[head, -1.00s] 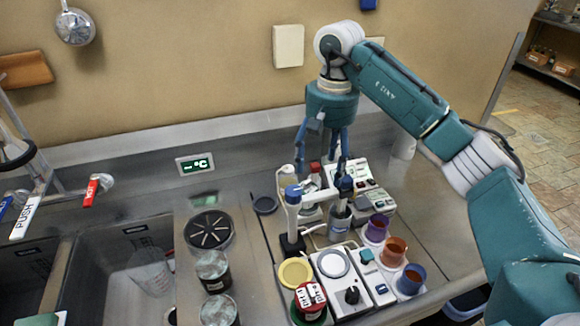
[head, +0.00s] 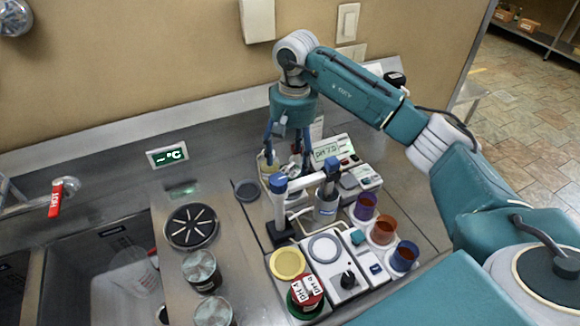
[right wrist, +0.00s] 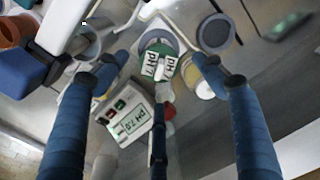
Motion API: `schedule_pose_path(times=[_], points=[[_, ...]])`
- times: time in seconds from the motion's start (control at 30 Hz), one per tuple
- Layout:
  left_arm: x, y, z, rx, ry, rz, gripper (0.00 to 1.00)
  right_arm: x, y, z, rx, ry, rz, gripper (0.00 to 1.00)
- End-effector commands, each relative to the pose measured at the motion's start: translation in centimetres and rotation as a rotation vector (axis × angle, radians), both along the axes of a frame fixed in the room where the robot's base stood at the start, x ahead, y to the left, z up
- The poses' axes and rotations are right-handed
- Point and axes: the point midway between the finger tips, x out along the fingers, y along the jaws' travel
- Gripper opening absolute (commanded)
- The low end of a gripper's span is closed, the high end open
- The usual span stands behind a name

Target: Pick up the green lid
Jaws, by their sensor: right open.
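A dark green disc, which looks like the green lid (head: 298,309), lies at the front of the bench equipment in the head view. A red bottle with pH labels (head: 307,287) stands on it and hides most of it. My right gripper (head: 290,148) is well behind it, pointing down over the back of the equipment. Its fingers are spread and empty. In the right wrist view its fingertips (right wrist: 158,78) frame a green bottle with pH 7 labels (right wrist: 156,66) below; I cannot tell if they touch it. My left gripper is out of view.
A yellow disc (head: 287,263) and a pale grey disc (head: 325,248) lie near the green one. A probe stand (head: 280,205) rises between them and my right gripper. Purple, orange and blue cups stand right. Jars and a sink (head: 95,275) are left.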

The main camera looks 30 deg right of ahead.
Motion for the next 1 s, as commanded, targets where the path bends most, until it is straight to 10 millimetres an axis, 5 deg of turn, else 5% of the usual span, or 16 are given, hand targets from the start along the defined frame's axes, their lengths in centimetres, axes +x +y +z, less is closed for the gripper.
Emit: schedule_pose_path(times=[0.1,0.5,0.7,1.0], points=[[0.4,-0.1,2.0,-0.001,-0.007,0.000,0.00,0.0,0.1,-1.4,0.002,0.007,-0.001,0.69],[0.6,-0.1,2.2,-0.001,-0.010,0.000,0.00,0.2,0.0,-3.7,0.000,0.000,-0.001,0.69],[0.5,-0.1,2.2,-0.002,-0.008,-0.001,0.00,0.2,0.1,-3.7,0.000,0.001,0.000,0.38],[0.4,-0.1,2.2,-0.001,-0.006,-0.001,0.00,0.2,0.1,-3.6,0.000,0.000,0.000,0.35]])
